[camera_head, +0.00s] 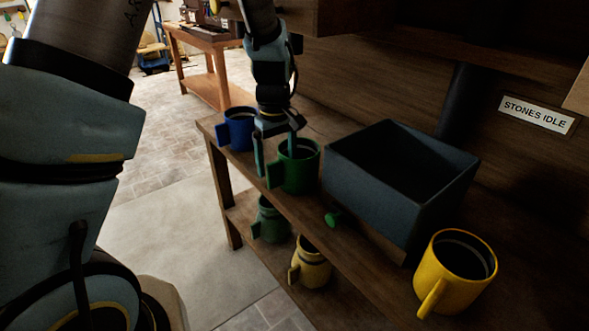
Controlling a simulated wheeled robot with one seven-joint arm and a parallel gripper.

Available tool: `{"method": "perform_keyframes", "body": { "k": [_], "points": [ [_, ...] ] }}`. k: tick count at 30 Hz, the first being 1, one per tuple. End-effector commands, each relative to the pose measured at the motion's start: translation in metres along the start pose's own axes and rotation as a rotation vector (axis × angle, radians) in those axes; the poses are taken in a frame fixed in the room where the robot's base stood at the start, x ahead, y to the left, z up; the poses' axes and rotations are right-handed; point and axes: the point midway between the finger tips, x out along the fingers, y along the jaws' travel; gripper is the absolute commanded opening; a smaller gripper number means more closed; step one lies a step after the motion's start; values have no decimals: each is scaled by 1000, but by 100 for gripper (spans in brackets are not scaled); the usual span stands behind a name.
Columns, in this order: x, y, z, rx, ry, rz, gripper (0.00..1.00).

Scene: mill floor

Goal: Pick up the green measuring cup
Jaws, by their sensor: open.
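A green measuring cup (303,178) stands upright on the upper board of the bench, left of the dark bin, its handle toward the lower left. My gripper (276,163) reaches down over it with the jaws apart. One finger hangs left of the cup near the handle. The other overlaps the cup's mouth; I cannot tell whether it is inside the rim or touching. A second, duller green cup (270,222) is on the lower shelf.
A blue cup (239,130) stands close behind to the left. The dark open bin (385,195) is on the right. A yellow cup (448,285) stands near front, another yellow cup (312,268) on the lower shelf.

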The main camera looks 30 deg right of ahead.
Motion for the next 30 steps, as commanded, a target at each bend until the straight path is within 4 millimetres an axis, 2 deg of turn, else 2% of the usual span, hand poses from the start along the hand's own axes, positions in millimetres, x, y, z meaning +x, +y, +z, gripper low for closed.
{"method": "perform_keyframes", "body": {
  "k": [5, 14, 23, 30],
  "points": [
    [12, -2, -2, -1, -1, -2, 93],
    [50, -4, -4, 0, -1, -1, 93],
    [55, -3, -5, 1, 1, 1, 93],
    [55, -4, -5, 1, 1, 1, 66]
  ]
}}
